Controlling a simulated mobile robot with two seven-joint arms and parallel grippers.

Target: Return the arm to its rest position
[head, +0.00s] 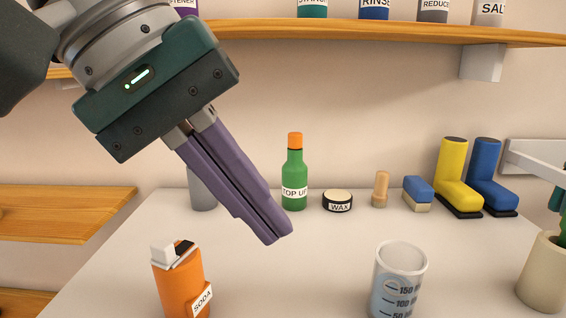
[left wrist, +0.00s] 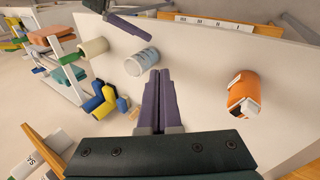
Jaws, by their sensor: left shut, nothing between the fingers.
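My left gripper (head: 279,238) reaches in from the upper left of the head view. Its two purple fingers lie together, shut and empty, pointing down and right above the white table (head: 320,270). In the left wrist view the shut fingers (left wrist: 159,75) point over the table, between the measuring beaker and the orange soda container.
An orange soda container (head: 180,285) and a clear beaker (head: 398,280) stand near the front. A green bottle (head: 294,180), wax tin (head: 338,201), brush (head: 417,192) and yellow boot (head: 456,180) stand behind. A wooden shelf (head: 330,32) runs above; a beige pot (head: 545,275) stands right.

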